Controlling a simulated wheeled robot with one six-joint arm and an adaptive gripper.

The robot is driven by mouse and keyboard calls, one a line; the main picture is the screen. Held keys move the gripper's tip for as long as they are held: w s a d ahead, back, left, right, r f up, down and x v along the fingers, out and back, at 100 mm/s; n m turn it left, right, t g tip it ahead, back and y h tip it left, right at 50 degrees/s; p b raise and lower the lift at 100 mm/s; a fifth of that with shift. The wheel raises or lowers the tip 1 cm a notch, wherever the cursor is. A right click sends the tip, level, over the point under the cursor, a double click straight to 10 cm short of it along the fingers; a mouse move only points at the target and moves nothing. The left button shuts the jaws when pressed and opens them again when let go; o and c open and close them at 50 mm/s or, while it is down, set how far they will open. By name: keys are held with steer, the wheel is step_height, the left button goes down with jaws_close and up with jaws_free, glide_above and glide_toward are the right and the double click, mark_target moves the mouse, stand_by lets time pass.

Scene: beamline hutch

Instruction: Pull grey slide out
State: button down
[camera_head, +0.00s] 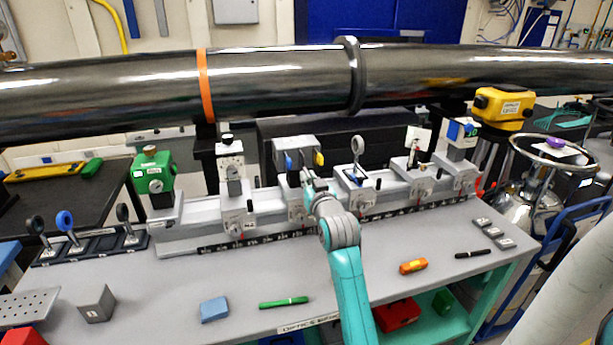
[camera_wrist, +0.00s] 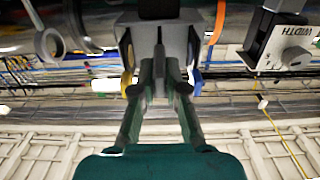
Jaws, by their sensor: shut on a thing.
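A grey box (camera_head: 291,150) stands on a carriage of the optical rail, with a blue part and a yellow part on its front. My gripper (camera_head: 308,186) reaches it from the front, its fingers partly hidden behind my wrist in the head view. In the wrist view my gripper (camera_wrist: 160,85) has its two fingers close together on a narrow grey slide (camera_wrist: 159,62), below the box's darker grey body (camera_wrist: 180,40). The yellow part (camera_wrist: 126,80) and the blue part (camera_wrist: 196,80) lie either side of the fingertips. How far the slide stands out cannot be told.
Other rail carriages hold a round lens (camera_head: 357,146) to the right and a white-dialled unit (camera_head: 230,160) to the left. A black pipe (camera_head: 280,85) runs behind. A green pen (camera_head: 284,302), a blue block (camera_head: 214,309) and an orange item (camera_head: 413,266) lie on the bench.

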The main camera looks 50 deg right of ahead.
steer(key=c, duration=1.2)
jaws_free()
steer(key=shift+s+a, duration=0.1)
steer(key=shift+s, duration=0.1)
steer(key=v, duration=1.2)
steer(key=s+a+f+n+y, duration=0.2)
steer(key=s+a+f+y, duration=0.15)
steer(key=a+f, duration=0.6)
steer(key=s+a+f+n+y, duration=0.1)
steer(key=s+a+f+y, duration=0.1)
steer(key=s+a+f, duration=0.55)
steer(key=s+a+f+n+y, duration=0.3)
steer(key=s+a+n+y, duration=0.1)
steer(key=s+a, duration=1.2)
steer(key=s+y, duration=0.1)
steer(key=s, duration=0.4)
steer(key=shift+a, duration=0.4)
